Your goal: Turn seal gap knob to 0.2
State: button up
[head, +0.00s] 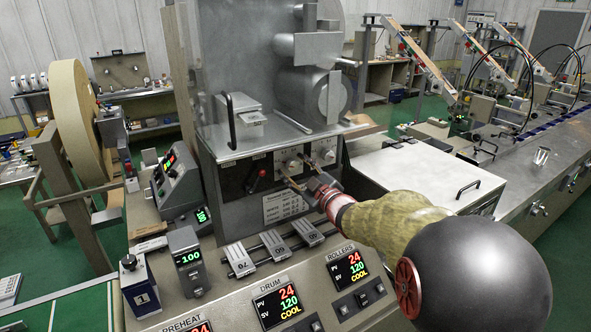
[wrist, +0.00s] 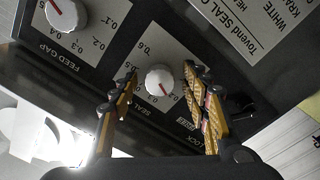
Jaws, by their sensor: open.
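The seal gap knob (wrist: 160,82) is a round white knob with a red pointer mark, on a pale dial plate with printed numbers. In the wrist view the mark points to the lower right; the exact reading is too small to tell. My gripper (wrist: 160,73) is open, with one finger on each side of the knob and a visible gap to it on both sides. In the head view my gripper (head: 301,172) is at the front panel of the grey machine, and its fingers partly hide the dials there.
A second white knob, marked FEED GAP (wrist: 66,14), sits at the upper left in the wrist view. A printed settings plate (head: 285,206) and a red-knobbed lever (head: 262,173) are close to my gripper. A console with displays (head: 275,300) stands below.

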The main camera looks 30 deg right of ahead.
jog(key=s, duration=1.2)
jog(key=shift+d+f, duration=0.1)
jog(key=s+d+f+m+g+h, duration=0.55)
jog(key=d+f, duration=0.35)
jog(key=f, duration=0.2)
jog(key=s+a+f+m+g, duration=0.25)
jog(key=s+m+g, duration=0.2)
jog(key=s, duration=0.35)
jog(key=s+a+f+m+g+y, duration=0.1)
jog(key=s+a+g+y, duration=0.25)
jog(key=s+a, duration=0.85)
jog(key=a+r+n, duration=0.1)
jog(key=a+r, duration=0.1)
jog(key=a, duration=0.5)
jog(key=s+a+r+n+y, duration=0.1)
jog(key=a+r, duration=0.2)
jog(key=a, duration=0.4)
jog(key=shift+r+n+t+y, duration=0.25)
jog(key=shift+n+t+y, duration=0.05)
jog(key=shift+t, duration=0.15)
